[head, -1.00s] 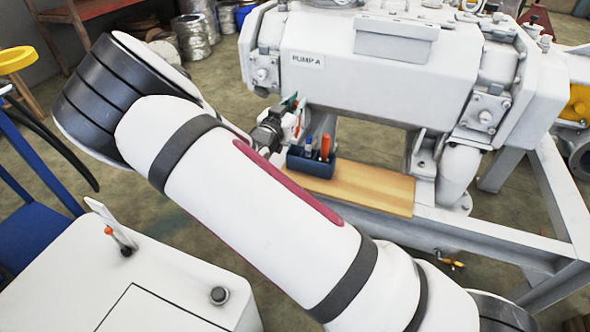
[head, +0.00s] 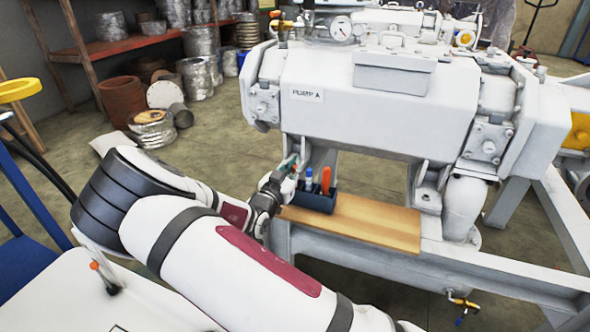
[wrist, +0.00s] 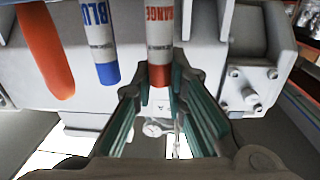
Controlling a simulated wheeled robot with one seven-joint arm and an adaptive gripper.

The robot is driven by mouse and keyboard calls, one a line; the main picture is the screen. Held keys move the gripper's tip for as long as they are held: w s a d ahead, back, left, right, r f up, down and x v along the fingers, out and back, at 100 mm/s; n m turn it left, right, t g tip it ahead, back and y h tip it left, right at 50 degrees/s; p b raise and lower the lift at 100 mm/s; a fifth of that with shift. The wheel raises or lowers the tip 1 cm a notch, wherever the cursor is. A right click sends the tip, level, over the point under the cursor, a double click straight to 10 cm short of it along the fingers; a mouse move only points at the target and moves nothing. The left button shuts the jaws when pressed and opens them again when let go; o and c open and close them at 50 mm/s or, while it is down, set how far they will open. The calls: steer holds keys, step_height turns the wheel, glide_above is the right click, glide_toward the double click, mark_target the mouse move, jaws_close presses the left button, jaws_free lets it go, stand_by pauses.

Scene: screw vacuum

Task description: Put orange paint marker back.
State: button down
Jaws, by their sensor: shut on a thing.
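My gripper (head: 278,183) is just left of the dark blue holder (head: 316,203) in the head view, with its green-lined fingers towards it. In the wrist view the fingers (wrist: 160,88) are shut on the orange paint marker (wrist: 160,38), near its orange end. The blue marker (wrist: 101,40) is beside it, a small gap to the left, roughly parallel, with its blue end at a similar level. It also stands in the holder in the head view (head: 309,175). The orange marker's other end is out of the wrist frame, so I cannot tell whether it is inside the holder.
A thick orange handle (wrist: 45,50) is beyond the blue marker; in the head view it stands in the holder (head: 326,180). The holder sits on a wooden board (head: 365,225) on the pump frame. The white pump (head: 390,110) rises close behind.

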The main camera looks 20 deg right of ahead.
steer(key=c, duration=1.9)
jaws_free()
